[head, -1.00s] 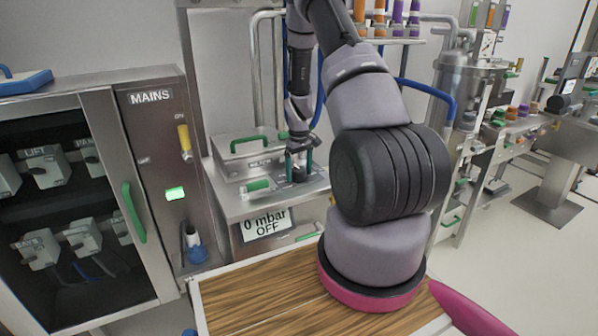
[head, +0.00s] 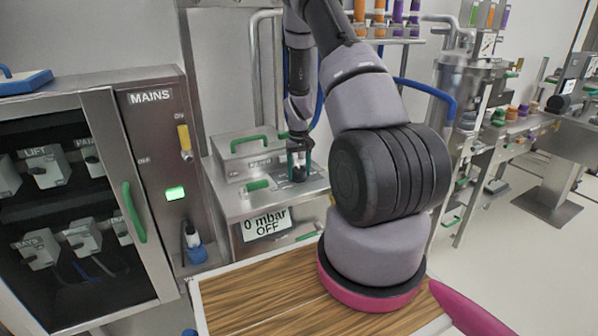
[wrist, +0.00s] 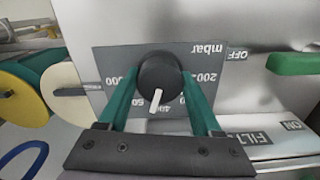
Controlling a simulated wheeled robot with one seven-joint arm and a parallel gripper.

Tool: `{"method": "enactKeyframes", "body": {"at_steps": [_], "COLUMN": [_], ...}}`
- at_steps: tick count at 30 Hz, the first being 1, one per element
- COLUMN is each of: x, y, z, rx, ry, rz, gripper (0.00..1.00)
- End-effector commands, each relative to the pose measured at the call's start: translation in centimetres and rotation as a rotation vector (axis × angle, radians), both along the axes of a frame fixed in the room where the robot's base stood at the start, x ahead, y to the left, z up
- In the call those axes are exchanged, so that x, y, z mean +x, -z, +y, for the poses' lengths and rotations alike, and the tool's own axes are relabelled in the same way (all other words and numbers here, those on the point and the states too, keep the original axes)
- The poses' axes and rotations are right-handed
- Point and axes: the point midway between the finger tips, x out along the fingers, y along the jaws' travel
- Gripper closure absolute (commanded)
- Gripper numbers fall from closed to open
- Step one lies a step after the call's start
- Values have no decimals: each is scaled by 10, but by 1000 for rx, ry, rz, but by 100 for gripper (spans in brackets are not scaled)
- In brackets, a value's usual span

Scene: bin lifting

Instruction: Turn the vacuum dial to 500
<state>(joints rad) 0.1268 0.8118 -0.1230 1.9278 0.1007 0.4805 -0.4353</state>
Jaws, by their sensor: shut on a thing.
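The vacuum dial (wrist: 160,76) is a round black knob with a white pointer on a grey plate marked mbar. The plate appears upside down in the wrist view. The pointer points down and slightly left, near partly hidden numbers; 200 shows at the right. My gripper (wrist: 163,80) has its green fingers on both sides of the knob, shut on it. In the head view, my gripper (head: 298,172) reaches down onto the top of the steel cabinet, and the knob is hidden there.
A steel lid with a green handle (head: 252,143) stands behind the gripper. Another green handle (head: 257,185) lies left of it. The MAINS cabinet (head: 150,130) with a lit green lamp is at the left. A wooden-topped surface (head: 260,295) is in front.

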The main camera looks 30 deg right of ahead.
Motion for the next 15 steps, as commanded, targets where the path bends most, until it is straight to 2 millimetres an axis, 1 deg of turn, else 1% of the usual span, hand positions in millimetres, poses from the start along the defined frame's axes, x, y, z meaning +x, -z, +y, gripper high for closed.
{"method": "enactKeyframes", "body": {"at_steps": [6,15], "x": [0,0], "y": [0,0], "z": [0,0], "rx": [0,0], "ry": [168,328], "rz": [0,0], "gripper": [90,90]}}
